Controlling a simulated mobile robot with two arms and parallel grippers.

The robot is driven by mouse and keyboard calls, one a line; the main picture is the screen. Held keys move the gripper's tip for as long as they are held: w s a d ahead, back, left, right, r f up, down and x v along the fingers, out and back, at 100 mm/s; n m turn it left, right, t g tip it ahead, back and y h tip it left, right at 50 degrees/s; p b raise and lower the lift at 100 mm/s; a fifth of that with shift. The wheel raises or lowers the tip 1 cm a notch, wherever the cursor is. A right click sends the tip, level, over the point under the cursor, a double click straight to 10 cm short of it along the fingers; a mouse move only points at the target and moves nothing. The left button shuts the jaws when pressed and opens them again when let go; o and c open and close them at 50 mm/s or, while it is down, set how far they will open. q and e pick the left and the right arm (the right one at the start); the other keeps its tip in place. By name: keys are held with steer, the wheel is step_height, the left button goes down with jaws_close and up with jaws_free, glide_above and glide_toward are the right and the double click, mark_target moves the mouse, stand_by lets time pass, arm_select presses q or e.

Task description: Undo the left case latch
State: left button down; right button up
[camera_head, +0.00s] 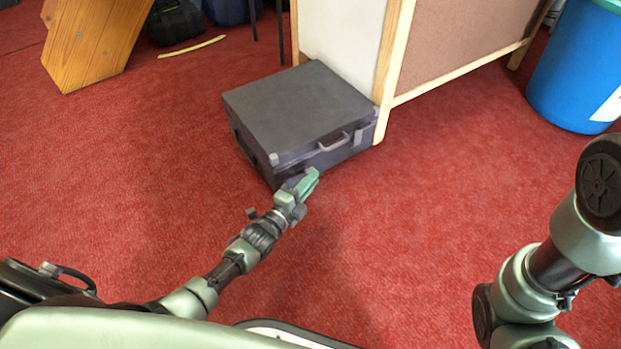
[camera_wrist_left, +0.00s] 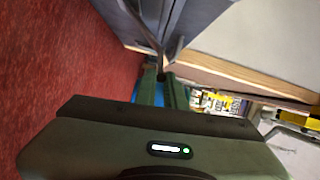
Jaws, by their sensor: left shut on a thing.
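The dark grey case (camera_head: 295,105) lies flat on the red carpet with its lid down. Its handle (camera_head: 334,142) is on the front side, and a pale fitting (camera_head: 272,158) shows at the front left corner. My left gripper (camera_head: 304,182) is at the lower front of the case, left of the handle. In the left wrist view the case (camera_wrist_left: 195,18) is at the top, and the fingers (camera_wrist_left: 163,82) are closed on a small dark part at its front. I take this for the left latch, mostly hidden between the fingers. My right gripper is out of view.
A wood-framed panel unit (camera_head: 393,60) stands against the right and back of the case. A blue bin (camera_head: 578,65) is at the far right, and a wooden piece (camera_head: 92,45) at the upper left. The carpet (camera_head: 130,170) left and front is clear.

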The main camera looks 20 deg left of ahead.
arm_select(q)
steer(key=shift+s+f, duration=0.1)
steer(key=shift+f, duration=0.2)
steer(key=c, duration=1.5)
jaws_free()
